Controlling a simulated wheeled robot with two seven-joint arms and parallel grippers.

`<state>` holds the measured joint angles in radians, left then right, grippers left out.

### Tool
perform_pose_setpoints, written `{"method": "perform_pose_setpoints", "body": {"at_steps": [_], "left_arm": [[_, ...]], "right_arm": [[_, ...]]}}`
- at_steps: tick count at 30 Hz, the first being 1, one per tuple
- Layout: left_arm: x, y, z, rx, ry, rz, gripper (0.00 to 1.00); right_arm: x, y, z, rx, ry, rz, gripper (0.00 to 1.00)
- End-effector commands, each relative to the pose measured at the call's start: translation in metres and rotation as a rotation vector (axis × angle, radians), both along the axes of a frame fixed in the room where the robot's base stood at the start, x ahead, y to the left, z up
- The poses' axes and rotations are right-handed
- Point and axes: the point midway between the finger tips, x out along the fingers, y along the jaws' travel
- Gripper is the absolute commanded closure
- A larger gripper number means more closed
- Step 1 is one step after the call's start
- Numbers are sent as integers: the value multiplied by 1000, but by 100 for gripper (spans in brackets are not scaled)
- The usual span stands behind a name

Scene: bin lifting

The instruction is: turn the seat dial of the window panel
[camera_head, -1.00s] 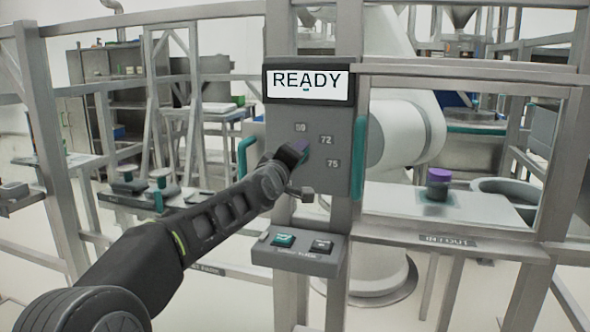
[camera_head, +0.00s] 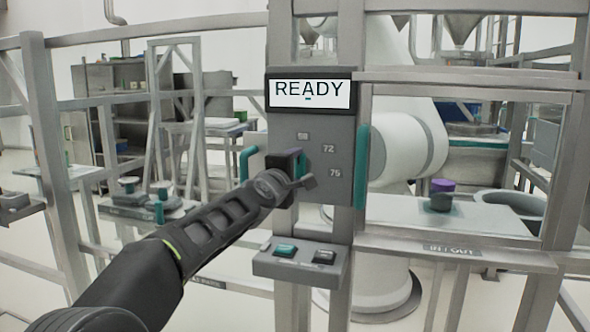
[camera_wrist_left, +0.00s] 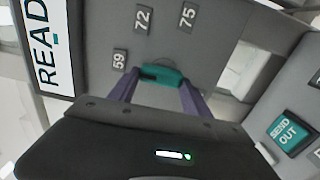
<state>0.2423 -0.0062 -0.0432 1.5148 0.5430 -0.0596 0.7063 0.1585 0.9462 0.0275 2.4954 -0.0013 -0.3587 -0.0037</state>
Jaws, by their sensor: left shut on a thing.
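The grey window panel (camera_head: 340,135) stands ahead with a screen (camera_head: 311,95) reading READY. The teal seat dial (camera_wrist_left: 162,77) sits on its face, below the labels 59, 72 and 75 in the tilted left wrist view. My left gripper (camera_wrist_left: 160,85) is shut on the dial, with one purple finger on each side. In the head view my left gripper (camera_head: 298,164) is at the panel and hides most of the dial. I cannot tell which label the dial points to. My right gripper is in neither view.
Below the dial a small shelf (camera_head: 300,265) carries a teal button (camera_head: 285,251) and a dark button (camera_head: 324,257). Teal handles (camera_head: 362,165) flank the panel. A purple-capped jar (camera_head: 442,196) stands behind the frame at right.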

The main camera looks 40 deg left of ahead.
Motion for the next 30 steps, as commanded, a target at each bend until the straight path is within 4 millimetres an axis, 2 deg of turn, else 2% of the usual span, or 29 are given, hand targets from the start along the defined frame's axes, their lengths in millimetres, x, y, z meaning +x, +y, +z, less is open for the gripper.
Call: {"method": "perform_pose_setpoints", "body": {"at_steps": [8,9,16,25,30], "left_arm": [[0,0,0,-5,-2,1,84],[0,0,0,-5,-2,1,41],[0,0,0,-3,-1,1,22],[-2,0,0,-2,-1,1,22],[-16,-5,1,-3,-2,1,22]], "right_arm": [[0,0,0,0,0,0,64],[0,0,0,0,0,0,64],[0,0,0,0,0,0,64],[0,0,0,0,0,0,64],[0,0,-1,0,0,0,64]]}}
